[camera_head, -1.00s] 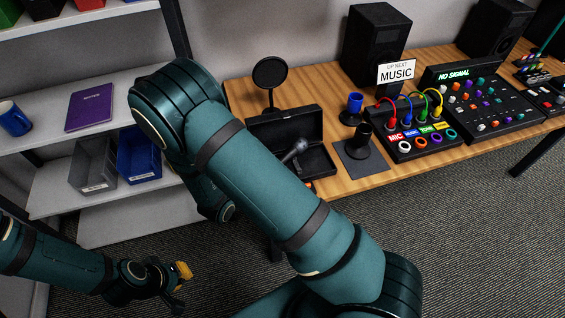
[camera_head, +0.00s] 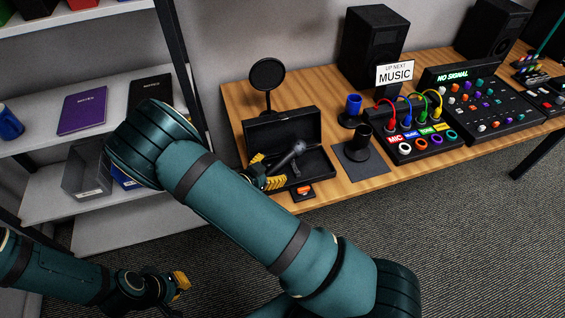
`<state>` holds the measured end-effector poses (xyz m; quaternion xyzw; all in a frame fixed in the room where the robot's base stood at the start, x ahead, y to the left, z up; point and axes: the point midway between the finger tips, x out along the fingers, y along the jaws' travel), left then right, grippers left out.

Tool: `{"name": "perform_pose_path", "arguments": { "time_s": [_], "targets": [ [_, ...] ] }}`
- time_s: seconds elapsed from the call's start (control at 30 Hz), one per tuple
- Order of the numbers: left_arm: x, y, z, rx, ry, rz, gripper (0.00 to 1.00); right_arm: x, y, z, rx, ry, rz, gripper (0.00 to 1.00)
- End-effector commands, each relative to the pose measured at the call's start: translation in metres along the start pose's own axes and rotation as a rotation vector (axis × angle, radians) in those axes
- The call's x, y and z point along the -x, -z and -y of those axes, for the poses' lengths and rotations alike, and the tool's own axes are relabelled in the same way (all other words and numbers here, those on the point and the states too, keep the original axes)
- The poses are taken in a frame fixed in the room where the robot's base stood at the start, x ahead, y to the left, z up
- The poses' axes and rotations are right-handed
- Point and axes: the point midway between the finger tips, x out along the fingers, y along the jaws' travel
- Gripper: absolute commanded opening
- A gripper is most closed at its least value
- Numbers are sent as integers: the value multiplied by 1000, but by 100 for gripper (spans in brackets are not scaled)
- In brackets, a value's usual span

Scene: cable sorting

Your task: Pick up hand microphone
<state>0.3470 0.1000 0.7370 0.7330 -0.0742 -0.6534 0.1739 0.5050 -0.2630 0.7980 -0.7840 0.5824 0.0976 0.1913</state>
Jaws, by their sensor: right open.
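The hand microphone (camera_head: 289,154) lies in an open black case (camera_head: 315,164) near the front left edge of the wooden table. It has a dark handle and a grey head. My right gripper (camera_head: 270,172) is open at the left part of the case, its yellow fingertips beside the microphone's handle end. Whether they touch it I cannot tell. My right arm crosses the picture in front of the table and shelf. My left gripper (camera_head: 181,282) is low at the left, over the carpet, away from the table; its opening is too small to tell.
Right of the case are a dark mat with a black cup-like holder (camera_head: 358,143), a blue holder (camera_head: 353,110) and a cable box (camera_head: 425,147). A round pop filter (camera_head: 267,75) stands behind the case. A small orange-marked box (camera_head: 303,192) sits at the front edge. Shelves (camera_head: 120,233) stand left.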

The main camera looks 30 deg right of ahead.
Motion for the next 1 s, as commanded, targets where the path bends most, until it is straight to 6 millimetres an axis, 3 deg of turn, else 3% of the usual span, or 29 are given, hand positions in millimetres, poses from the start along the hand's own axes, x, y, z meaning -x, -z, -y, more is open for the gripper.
{"name": "perform_pose_path", "arguments": {
  "time_s": [0.4, 0.7, 0.77, 0.9, 1.0],
  "targets": [
    [-12, 1, 4, -1, 0, -6, 0, -48, 4, 3, 0, 0, -1, 69],
    [-12, 2, 4, -1, 0, -7, 0, -52, 5, 4, -1, 2, 1, 69],
    [-12, 2, 4, -1, 0, -7, 0, -52, 5, 4, -1, 2, 1, 53],
    [-12, 2, 4, -1, 0, -6, 0, -52, 5, 4, -1, 1, 0, 4],
    [-12, 2, 4, -1, 0, -6, 0, -52, 5, 4, -1, 1, 0, 0]
  ]
}}
